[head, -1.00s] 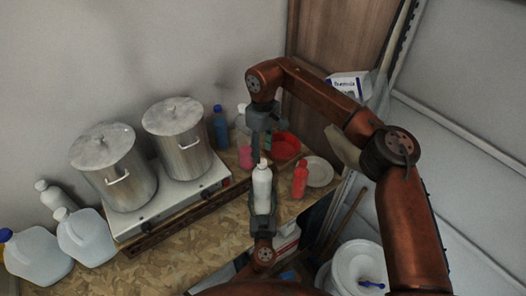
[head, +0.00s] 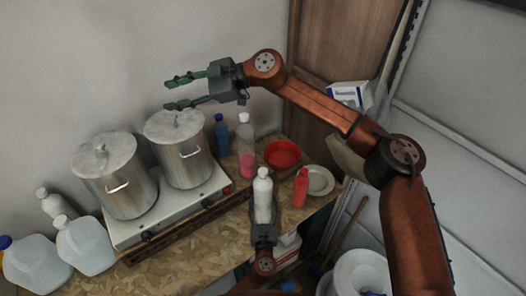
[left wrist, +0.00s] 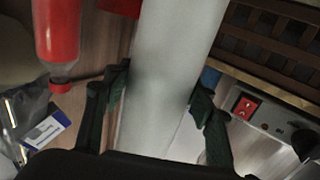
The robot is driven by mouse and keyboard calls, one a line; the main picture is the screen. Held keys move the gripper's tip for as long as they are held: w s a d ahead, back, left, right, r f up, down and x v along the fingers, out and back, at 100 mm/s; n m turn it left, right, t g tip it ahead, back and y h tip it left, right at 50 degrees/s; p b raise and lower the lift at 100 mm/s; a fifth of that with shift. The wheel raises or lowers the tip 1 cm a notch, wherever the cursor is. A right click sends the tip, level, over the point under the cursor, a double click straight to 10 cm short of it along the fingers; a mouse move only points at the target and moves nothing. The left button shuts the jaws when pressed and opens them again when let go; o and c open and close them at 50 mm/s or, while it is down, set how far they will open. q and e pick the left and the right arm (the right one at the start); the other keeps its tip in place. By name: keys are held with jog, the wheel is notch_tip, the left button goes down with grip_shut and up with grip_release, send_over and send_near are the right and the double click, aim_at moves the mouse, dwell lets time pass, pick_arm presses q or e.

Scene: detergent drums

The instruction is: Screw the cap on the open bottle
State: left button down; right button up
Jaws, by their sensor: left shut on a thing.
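A white bottle (head: 263,186) stands upright at the front of the wooden table, with a narrow white top (head: 262,172). I cannot tell whether that top is a cap or a bare neck. My left gripper (head: 263,213) is shut around the bottle from the near side. In the left wrist view the bottle (left wrist: 168,75) passes between its two fingers, and its top is out of sight. My right gripper (head: 171,93) is open and empty, raised above the lidded pots with its fingers pointing left. No loose cap is visible.
A red bottle (head: 301,188) and a white plate (head: 318,180) are just right of the white bottle. Behind are a red bowl (head: 283,147), pink-filled bottle (head: 247,160) and blue bottle (head: 222,134). Two steel pots (head: 115,180) stand on a hotplate (head: 160,222); jugs (head: 84,246) are at left.

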jog(key=w+d+r+m+t+y, duration=0.1)
jog(key=w+d+r+t+y, duration=0.25)
jog(key=w+r+t, duration=0.7)
jog(key=w+d+f+m+t+h, duration=0.1)
jog(key=w+d+f+m+h, duration=0.15)
jog(key=w+d+h, duration=0.3)
jog(key=w+d+f+m+t+h, duration=0.1)
jog(key=w+d+f+t+h, duration=0.1)
jog(key=w+d+f+h, duration=0.35)
jog(key=s+d+f+n+g+h, duration=0.2)
jog(key=d+f+n+g, duration=0.15)
jog(key=f, duration=0.45)
jog(key=s+d+f+n+g+h, duration=0.2)
jog(key=s+d+f+g, duration=0.15)
jog(key=f, duration=0.45)
jog(key=s+f+n+g+h, duration=0.1)
jog(key=s+f+n+g, duration=0.1)
jog(key=s, duration=0.3)
jog(key=s+d+f+n+g+h, duration=0.1)
jog(key=s+f+n+g, duration=0.2)
jog(key=s, duration=0.3)
jog(key=s+f+n+g+h, duration=0.1)
jog(key=s+f+n+g, duration=0.1)
jog(key=s+n, duration=0.2)
jog(key=shift+s+d+f+n, duration=0.1)
jog(key=shift+s+d+n, duration=0.1)
jog(key=shift+s, duration=0.25)
jog(key=shift+s+d+f+n, duration=0.1)
jog(key=shift+s+n, duration=0.1)
jog(key=shift+s, duration=0.2)
